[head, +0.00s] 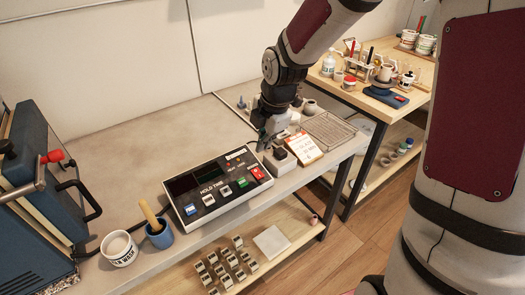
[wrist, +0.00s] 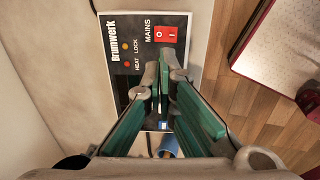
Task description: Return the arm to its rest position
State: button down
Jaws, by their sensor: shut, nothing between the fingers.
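My arm comes down from the top of the head view to my gripper (head: 264,142), which is near the far right end of a control box on the grey bench. The gripper is shut and empty. In the wrist view its green-sided fingers (wrist: 166,72) meet at the tips in front of the box. The control box (head: 187,215) has dark displays, coloured buttons and the words "HOLD TIME". In the wrist view the box's panel (wrist: 119,62) shows "HEAT", "LOCK", "MAINS" and a red switch (wrist: 166,34). The fingers hide part of the panel. I cannot tell whether they touch it.
A white-and-orange card (head: 304,148), dark blocks and a wire rack (head: 329,130) lie right of my gripper. A blue cup (head: 159,236) and a white tub (head: 119,249) stand front left, beside a blue machine (head: 35,190). A wooden table (head: 345,93) with pots stands behind right.

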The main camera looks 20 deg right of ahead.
jog(key=shift+r, duration=0.45)
jog(key=s+d+r+m+t, duration=0.1)
jog(key=s+r+m, duration=0.7)
jog(key=s+m, duration=0.2)
jog(key=s+r+m+t+h, duration=0.1)
jog(key=s+r+m, duration=0.7)
jog(key=s+m, duration=0.3)
jog(key=s, duration=0.4)
jog(key=shift+d+r+m, duration=0.3)
jog(key=shift+d, duration=0.05)
